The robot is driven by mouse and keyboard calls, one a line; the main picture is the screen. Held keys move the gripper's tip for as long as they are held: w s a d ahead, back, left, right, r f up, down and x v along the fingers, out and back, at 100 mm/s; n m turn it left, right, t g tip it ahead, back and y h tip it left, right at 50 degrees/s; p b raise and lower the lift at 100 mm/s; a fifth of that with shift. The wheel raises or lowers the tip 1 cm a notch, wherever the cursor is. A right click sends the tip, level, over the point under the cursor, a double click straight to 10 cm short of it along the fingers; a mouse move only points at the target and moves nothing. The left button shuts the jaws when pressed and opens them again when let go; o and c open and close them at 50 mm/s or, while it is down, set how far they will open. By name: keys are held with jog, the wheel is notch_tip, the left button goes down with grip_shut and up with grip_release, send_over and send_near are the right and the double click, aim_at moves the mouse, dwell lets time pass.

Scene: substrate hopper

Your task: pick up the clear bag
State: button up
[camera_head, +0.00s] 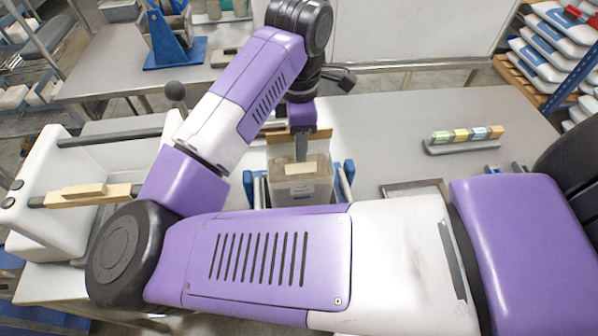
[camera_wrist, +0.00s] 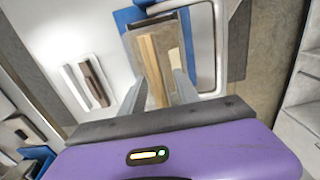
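The clear bag (camera_head: 300,184) stands upright between blue side holders on the table, in the middle of the head view. It has brownish contents, a white label on its front and a tan strip at its top. My gripper (camera_head: 302,150) points down at the bag's top from above. In the wrist view my gripper (camera_wrist: 158,88) has its two grey fingers apart, one on each side of a tan strip (camera_wrist: 152,62). Gaps seem to show between the strip and the fingers. My arm hides the bag's lower part in the head view.
A white machine with a tan bar (camera_head: 95,194) stands at the left. A rack of small coloured blocks (camera_head: 467,137) sits at the right, beyond a flat grey frame (camera_head: 415,189). A blue stand (camera_head: 170,48) is on the back table. Clear tabletop lies right of the bag.

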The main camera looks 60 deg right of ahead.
grip_shut()
jog(key=shift+r, duration=0.1)
dwell(1.2)
